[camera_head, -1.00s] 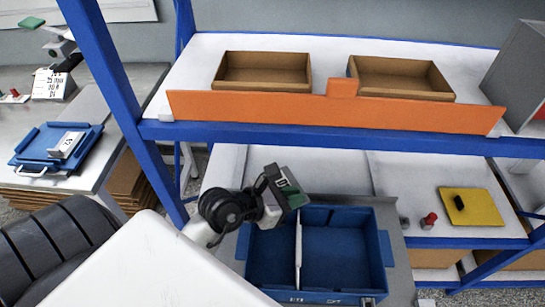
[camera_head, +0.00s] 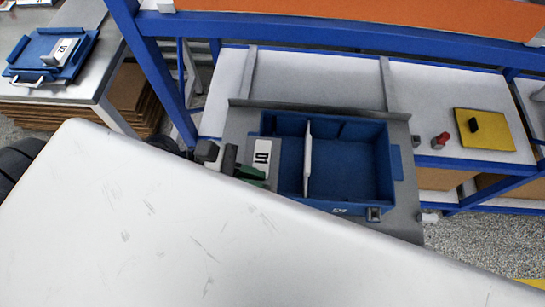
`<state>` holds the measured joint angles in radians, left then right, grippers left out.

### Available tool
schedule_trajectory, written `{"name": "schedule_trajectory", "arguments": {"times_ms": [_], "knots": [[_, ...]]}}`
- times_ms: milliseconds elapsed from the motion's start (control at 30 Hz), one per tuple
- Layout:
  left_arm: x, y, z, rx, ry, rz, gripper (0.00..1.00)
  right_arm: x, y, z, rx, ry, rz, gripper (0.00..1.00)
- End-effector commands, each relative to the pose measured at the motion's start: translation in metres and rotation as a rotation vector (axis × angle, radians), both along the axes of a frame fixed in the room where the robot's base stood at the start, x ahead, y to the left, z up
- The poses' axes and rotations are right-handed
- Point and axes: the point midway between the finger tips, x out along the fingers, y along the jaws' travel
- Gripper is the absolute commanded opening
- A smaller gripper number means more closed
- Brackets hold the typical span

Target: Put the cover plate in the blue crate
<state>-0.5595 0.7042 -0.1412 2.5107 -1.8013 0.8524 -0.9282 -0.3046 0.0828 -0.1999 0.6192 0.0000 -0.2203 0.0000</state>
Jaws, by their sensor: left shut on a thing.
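The blue crate (camera_head: 348,192) stands on a grey base on the lower shelf, with a white divider (camera_head: 308,158) across its inside. My left gripper (camera_head: 240,162) is at the crate's left edge, shut on a small grey piece with a white label reading 01 (camera_head: 262,152), apparently the cover plate. Green parts show at the fingers. The held piece overlaps the crate's left rim in the picture; I cannot tell its height above it. Most of the left arm is hidden by a large pale surface in front. My right gripper is not in view.
A yellow pad (camera_head: 497,130) with a black block and a small red-topped part (camera_head: 440,140) lie right of the crate. A blue upright (camera_head: 150,70) and shelf beam (camera_head: 330,40) frame it. A blue tray (camera_head: 75,62) lies on the left table.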

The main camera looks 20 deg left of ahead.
Motion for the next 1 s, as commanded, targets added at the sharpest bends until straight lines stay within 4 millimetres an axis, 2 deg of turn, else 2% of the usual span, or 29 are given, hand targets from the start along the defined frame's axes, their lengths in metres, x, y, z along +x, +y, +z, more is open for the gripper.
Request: {"name": "schedule_trajectory", "arguments": {"times_ms": [33,133,233,300,500,633,833,1000], "knots": [[0.009,0.001,-0.016,0.001,-0.010,-0.001,0.00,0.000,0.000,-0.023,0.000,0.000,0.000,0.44],[0.023,0.003,-0.024,0.002,-0.010,0.001,0.00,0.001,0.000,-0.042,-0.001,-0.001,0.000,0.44],[0.047,0.006,-0.034,0.002,-0.006,0.004,0.00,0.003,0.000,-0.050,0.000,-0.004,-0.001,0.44],[0.061,0.008,-0.036,0.000,0.000,0.004,0.00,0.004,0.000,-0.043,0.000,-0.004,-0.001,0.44],[0.087,0.011,-0.052,0.000,0.000,0.002,0.00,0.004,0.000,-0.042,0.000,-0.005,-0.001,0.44],[0.091,0.011,-0.059,0.000,0.004,0.002,0.00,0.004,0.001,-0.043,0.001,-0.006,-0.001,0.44],[0.091,0.011,-0.089,-0.001,0.005,0.003,0.00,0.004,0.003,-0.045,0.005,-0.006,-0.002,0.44],[0.091,0.011,-0.096,0.001,0.001,0.001,0.00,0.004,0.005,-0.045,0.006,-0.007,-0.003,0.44]]}}
